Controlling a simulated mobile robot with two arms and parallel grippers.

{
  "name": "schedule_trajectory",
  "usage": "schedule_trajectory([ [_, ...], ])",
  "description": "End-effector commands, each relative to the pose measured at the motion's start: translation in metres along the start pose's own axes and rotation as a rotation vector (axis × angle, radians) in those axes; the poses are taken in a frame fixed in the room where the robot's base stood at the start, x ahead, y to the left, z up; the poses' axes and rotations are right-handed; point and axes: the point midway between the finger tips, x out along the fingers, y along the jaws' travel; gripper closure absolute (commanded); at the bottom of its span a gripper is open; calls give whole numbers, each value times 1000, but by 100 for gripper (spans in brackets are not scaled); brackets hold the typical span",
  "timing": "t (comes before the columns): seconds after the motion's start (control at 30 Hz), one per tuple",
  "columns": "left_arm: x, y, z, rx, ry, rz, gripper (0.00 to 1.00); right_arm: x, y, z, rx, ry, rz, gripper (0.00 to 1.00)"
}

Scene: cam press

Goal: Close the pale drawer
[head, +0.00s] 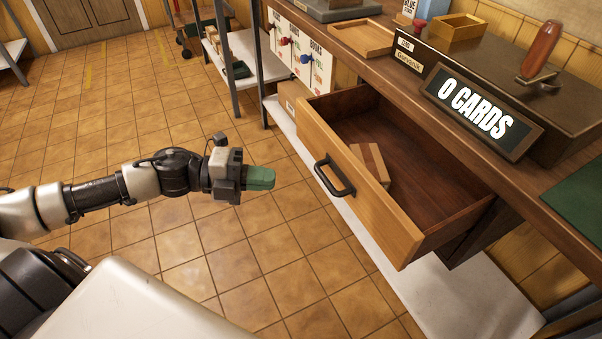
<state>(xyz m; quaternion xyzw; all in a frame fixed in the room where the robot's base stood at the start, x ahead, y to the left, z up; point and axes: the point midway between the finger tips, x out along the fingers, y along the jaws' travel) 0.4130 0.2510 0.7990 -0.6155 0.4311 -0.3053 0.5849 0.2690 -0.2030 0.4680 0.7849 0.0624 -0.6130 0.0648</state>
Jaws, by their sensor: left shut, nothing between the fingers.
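The pale drawer (385,219) stands pulled out from under the dark wooden counter, with its inside showing. Its dark handle (333,177) is on the pale front panel. A striped wooden block (371,164) lies in the drawer near the front panel. My left gripper (268,178), with green fingers, is shut and empty. It is to the left of the handle in the picture, apart from it, over the tiled floor. My right gripper is not in view.
The counter (390,44) carries a sign reading "0 CARDS" (482,109), a wooden tray (361,37) and a brass tray (459,26). A pale lower shelf (450,300) runs below the drawer. The tiled floor (120,130) at left is mostly clear.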

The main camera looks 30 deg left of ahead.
Motion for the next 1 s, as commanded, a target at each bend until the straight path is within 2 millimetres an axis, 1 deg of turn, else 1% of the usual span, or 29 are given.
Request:
schedule_trajectory([
  [0.03,7,-2,0,4,2,-5,100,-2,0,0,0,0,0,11],
  [0.17,23,-3,0,5,3,-6,100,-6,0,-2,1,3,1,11],
  [0.3,43,-3,0,5,3,-5,100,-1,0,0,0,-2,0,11],
  [0.5,60,-2,17,3,0,-3,100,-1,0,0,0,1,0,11],
  [0.7,69,-1,27,1,0,-2,100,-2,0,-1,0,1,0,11],
  [1.0,71,-1,28,1,1,0,100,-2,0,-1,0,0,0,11],
])
